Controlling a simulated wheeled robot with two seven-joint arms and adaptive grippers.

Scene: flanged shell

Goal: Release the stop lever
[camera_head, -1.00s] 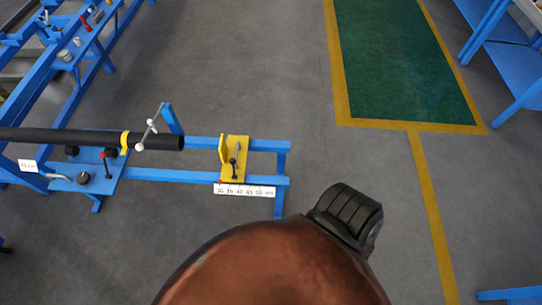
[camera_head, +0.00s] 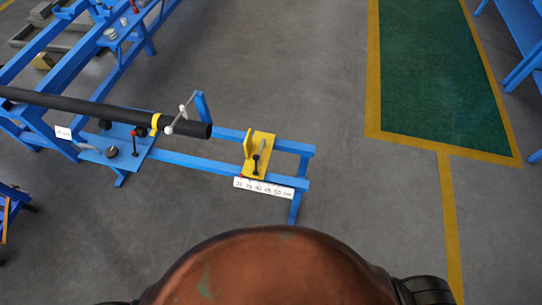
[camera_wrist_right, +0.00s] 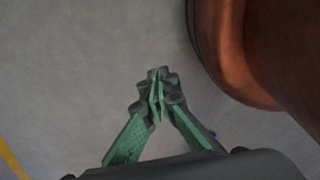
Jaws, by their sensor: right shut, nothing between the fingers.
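A yellow stop block (camera_head: 252,168) sits on the blue rail frame, above a white ruler plate (camera_head: 264,188). A small lever with a black knob (camera_head: 256,158) stands on the block; I take it for the stop lever. My right gripper (camera_wrist_right: 156,93) shows in the right wrist view, its green-sided fingers closed together and empty above the bare grey floor. It is not near the lever in that view. My left gripper is out of view.
A long black pipe (camera_head: 110,109) lies along the blue frame and ends short of the yellow block. A red-knobbed lever (camera_head: 134,142) stands on a blue plate beside it. The grey floor right of the frame (camera_head: 340,110) is clear.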

